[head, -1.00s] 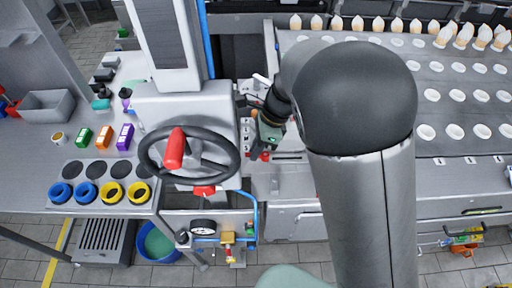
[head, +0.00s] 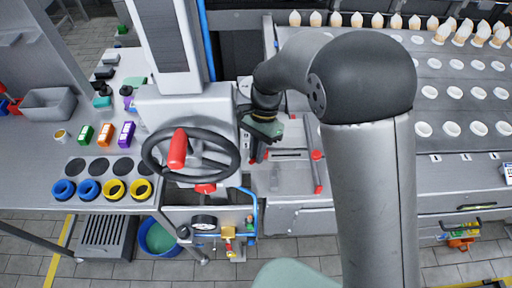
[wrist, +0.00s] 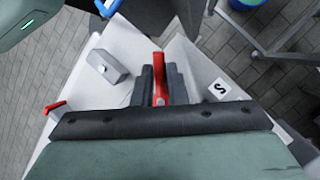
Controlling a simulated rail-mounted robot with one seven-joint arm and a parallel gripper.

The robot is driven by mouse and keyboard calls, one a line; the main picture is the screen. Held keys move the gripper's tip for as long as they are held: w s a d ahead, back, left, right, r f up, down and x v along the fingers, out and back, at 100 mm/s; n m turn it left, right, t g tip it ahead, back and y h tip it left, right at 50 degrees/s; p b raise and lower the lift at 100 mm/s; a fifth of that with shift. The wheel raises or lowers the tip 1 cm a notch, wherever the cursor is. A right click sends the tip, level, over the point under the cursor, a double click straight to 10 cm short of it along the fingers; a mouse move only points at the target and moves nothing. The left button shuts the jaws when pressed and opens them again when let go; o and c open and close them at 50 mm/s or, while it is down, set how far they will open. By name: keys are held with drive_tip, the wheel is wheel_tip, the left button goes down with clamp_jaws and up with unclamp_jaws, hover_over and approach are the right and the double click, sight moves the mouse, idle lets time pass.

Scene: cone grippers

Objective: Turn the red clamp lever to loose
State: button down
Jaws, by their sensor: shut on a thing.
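A red lever (wrist: 159,78) stands between the two dark fingers of my gripper (wrist: 162,86) in the wrist view, and the fingers are shut on it. In the head view my gripper (head: 259,152) is low over the pale machine top, just right of the black handwheel. Only a small bit of red (head: 266,155) shows at the fingertips there; the rest of the lever is hidden. A second red-ended lever (head: 318,172) lies to the right, apart from the gripper. I cannot tell the held lever's loose or tight position.
The black handwheel (head: 150,158) with its red knob (head: 177,149) is close on the left. A grey block (wrist: 108,66) and a plate marked S (wrist: 219,88) flank the held lever. A conveyor with pale cups (head: 424,129) is at the right.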

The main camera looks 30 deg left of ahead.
drive_tip(key=n+h, duration=0.1)
drive_tip(key=n, duration=0.1)
drive_tip(key=d+n+h, duration=0.1)
drive_tip(key=n, duration=0.1)
drive_tip(key=shift+s+n+t, duration=0.1)
drive_tip(key=shift+n+t, duration=0.2)
drive_tip(key=shift+t, duration=0.1)
drive_tip(key=shift+d+n+t+h+b, duration=0.2)
drive_tip(key=shift+n+t+h+b, duration=0.05)
drive_tip(key=shift+n, duration=0.65)
drive_tip(key=shift+d+n+t+h+b, duration=0.15)
drive_tip(key=shift+n+t+h+b, duration=0.1)
drive_tip(key=shift+n, duration=0.65)
drive_tip(key=c, duration=1.5)
unclamp_jaws()
drive_tip(key=shift+o, duration=0.2)
drive_tip(key=b+v, duration=0.1)
drive_tip(key=v, duration=1.6)
drive_tip(key=shift+a+r+b, duration=0.15)
drive_tip(key=shift+r+b, duration=0.05)
drive_tip(key=shift+b, duration=0.1)
